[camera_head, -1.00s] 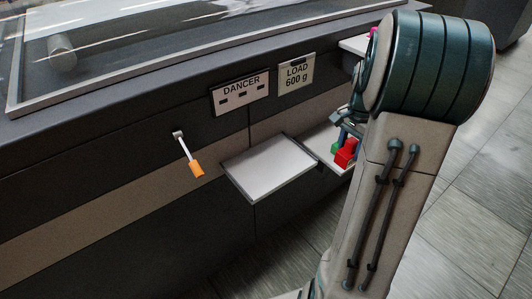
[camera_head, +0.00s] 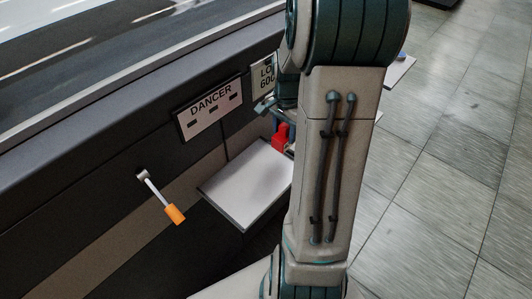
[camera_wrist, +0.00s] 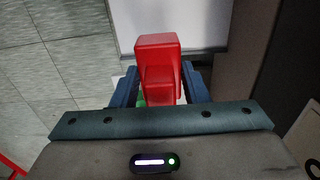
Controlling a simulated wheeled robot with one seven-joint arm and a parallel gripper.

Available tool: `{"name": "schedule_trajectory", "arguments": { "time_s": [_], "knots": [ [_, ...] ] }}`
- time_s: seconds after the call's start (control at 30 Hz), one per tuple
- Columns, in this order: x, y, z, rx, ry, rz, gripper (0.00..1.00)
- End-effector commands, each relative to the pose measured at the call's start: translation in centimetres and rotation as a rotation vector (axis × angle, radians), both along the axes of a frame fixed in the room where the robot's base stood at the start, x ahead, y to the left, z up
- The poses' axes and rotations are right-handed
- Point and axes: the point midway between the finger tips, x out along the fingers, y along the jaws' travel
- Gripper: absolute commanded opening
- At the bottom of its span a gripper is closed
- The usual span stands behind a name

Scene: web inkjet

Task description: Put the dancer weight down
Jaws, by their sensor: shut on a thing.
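My gripper (camera_wrist: 160,82) is shut on a red block-shaped weight (camera_wrist: 157,45), with a blue finger on each side of it. In the head view the red weight (camera_head: 281,137) shows at the back right of the white shelf (camera_head: 243,190), partly hidden by my arm. The shelf also shows in the wrist view (camera_wrist: 212,22), ahead of the weight. The weight seems to be above or beside the shelf's edge; contact cannot be told. A bit of green (camera_wrist: 141,101) shows below the red weight; what it belongs to is unclear.
A DANCER sign (camera_head: 210,104) and a partly hidden LOAD sign (camera_head: 264,76) are on the dark machine front. A lever with an orange handle (camera_head: 174,214) sticks out left of the shelf. The shelf's visible top is bare. Open tiled floor (camera_head: 440,170) lies right.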

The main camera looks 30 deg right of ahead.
Motion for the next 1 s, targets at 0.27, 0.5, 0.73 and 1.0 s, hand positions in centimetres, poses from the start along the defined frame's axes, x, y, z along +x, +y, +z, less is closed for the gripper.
{"name": "schedule_trajectory", "arguments": {
  "time_s": [0.27,0.5,0.73,1.0],
  "knots": [
    [-0.2,4.6,-2.6,0.0,0.0,0.003,0.05],
    [-0.2,5.1,-4.5,0.002,0.003,0.002,0.05],
    [-0.2,5.1,-6.9,0.001,0.001,0.001,0.05],
    [-0.1,5.1,-7.0,0.0,-0.001,0.001,0.05]
  ]
}}
